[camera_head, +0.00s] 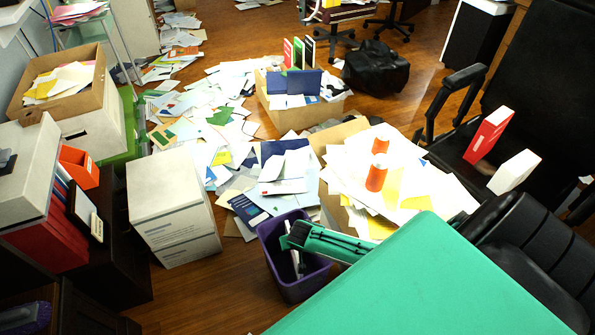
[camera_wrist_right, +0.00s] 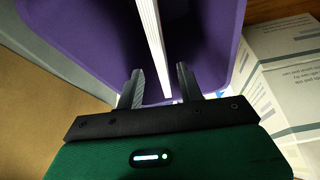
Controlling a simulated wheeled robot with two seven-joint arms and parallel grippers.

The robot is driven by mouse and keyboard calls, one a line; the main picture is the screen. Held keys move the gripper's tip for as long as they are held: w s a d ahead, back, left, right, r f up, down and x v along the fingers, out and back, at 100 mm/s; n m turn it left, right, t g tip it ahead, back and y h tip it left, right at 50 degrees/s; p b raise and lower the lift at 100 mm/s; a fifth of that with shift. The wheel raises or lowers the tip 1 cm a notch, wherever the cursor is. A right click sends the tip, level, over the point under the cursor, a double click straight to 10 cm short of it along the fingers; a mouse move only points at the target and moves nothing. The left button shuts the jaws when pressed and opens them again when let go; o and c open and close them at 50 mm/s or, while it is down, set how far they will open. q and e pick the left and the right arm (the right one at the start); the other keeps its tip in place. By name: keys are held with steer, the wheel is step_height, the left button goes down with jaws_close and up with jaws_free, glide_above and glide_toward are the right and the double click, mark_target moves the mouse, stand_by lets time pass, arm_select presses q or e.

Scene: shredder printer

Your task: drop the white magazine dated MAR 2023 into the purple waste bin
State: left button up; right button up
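The purple waste bin (camera_head: 300,289) stands on the floor at the lower middle of the head view, and its inside fills the top of the right wrist view (camera_wrist_right: 80,28). A thin white magazine (camera_head: 295,261) stands steeply in the bin. The right wrist view shows it edge-on as a white strip (camera_wrist_right: 153,38); its date cannot be read. My right gripper (camera_head: 288,239) is over the bin's opening. Its fingers (camera_wrist_right: 160,78) are apart on either side of the magazine's end, with gaps visible. My left gripper is not in view.
White boxes (camera_head: 175,210) stand left of the bin. Cardboard boxes of papers (camera_head: 325,145) (camera_head: 303,110) and scattered papers lie behind it. A red book (camera_head: 488,135) and a white book (camera_head: 515,172) are by the black chair (camera_head: 535,70). Bare floor lies left of the bin.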

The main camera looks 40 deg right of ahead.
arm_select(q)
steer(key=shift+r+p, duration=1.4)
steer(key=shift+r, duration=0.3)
arm_select(e)
steer(key=v, duration=1.1)
